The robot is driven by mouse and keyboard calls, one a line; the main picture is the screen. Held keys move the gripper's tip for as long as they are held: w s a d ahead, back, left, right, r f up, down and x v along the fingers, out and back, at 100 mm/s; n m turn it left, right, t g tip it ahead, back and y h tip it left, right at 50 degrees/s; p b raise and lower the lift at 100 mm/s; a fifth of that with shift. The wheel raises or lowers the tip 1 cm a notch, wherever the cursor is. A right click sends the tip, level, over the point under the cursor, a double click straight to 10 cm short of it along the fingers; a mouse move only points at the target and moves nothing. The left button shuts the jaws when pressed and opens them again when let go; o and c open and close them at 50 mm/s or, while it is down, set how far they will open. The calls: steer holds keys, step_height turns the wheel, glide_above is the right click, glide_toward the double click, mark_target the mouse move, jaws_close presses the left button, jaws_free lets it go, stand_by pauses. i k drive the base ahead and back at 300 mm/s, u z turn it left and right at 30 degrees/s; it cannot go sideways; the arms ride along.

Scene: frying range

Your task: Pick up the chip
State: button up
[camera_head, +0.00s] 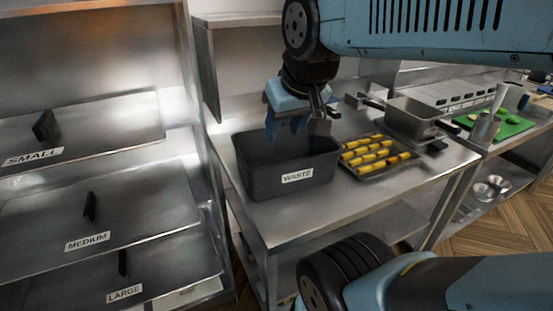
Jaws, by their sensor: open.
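Several yellow chips (366,154) lie in rows on a dark metal tray (376,177) on the steel counter, right of the black waste bin. One piece at the tray's right front looks more orange. My gripper (284,128) points down with its blue fingers apart, over the waste bin (262,181). It is left of the tray and apart from the chips. The fingertips overlap the bin's opening in the picture, and I cannot tell how deep they reach. The inside of the bin is mostly hidden.
A metal fryer basket (414,120) stands behind the tray to the right. A green board (498,125) lies farther right. Bare counter (300,220) shows in front of the bin and tray.

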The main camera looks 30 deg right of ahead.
mark_target(394, 160)
steer(key=z, duration=0.55)
steer(key=k, duration=1.3)
steer(key=z, duration=1)
steer(key=i, duration=1.45)
steer(key=u, duration=0.55)
